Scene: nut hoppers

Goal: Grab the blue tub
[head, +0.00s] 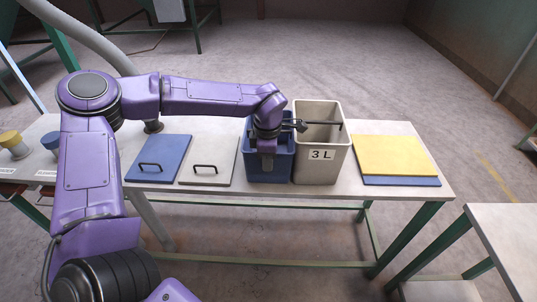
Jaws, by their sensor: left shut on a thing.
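The blue tub (283,168) stands on the white table, left of the beige bin. My left arm reaches in from the left, and its gripper (267,170) points down at the tub's near wall. It is shut on that wall, with one grey finger showing on the outer face. The other finger and much of the tub's inside are hidden by my wrist. The tub appears upright and low at the table. My right gripper is not in view.
The beige bin (321,165), marked 3 L, stands close against the tub's right side. Blue (160,153) and grey (208,153) handled lids lie left; a yellow panel (395,155) lies on a blue one at right. A dark rod (325,122) shows over the bin.

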